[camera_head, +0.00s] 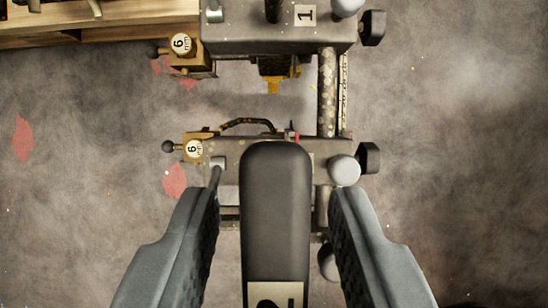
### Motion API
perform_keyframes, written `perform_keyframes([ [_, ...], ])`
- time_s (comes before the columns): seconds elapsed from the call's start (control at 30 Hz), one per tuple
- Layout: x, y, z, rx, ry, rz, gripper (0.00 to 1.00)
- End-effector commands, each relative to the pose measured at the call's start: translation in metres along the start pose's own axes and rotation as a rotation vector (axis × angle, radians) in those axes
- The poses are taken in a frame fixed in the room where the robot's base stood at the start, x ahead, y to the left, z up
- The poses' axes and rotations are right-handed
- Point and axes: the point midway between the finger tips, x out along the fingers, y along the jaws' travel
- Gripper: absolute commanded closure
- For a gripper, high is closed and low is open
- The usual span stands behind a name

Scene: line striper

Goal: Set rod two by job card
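A long dark handle (275,220) with a cream label marked 2 (276,295) stands between the fingers of my gripper (275,188). The gripper is open, with a gap on each side of the handle. Beneath the handle is a grey metal block (232,152) with a brass piece tagged 6 mm (193,150) at left. A pale round knob (344,170) and a black knob (368,158) are at its right. A speckled rod (327,95) runs up to the upper block, beside a marked scale strip (343,95). I see no job card.
The upper block (240,32), labelled 1 (305,15), has another 6 mm brass piece (181,44) and a yellow tip (273,86) below. A wooden structure (110,33) fills the upper left.

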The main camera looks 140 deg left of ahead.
Motion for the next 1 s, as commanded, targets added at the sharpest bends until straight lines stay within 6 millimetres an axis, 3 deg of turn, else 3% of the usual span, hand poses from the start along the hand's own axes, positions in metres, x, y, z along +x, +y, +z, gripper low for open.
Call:
perform_keyframes([
  [0.43,0.011,0.0,0.0,0.0,0.0,0.0,0.64],
  [0.47,0.011,0.0,0.0,0.0,0.0,0.0,0.66],
  [0.63,0.011,0.0,0.0,0.0,0.0,0.0,0.99],
  [0.87,0.012,0.0,0.0,0.0,0.0,0.0,1.0],
  [1.0,0.027,0.0,0.007,-0.001,-0.003,0.002,1.0],
])
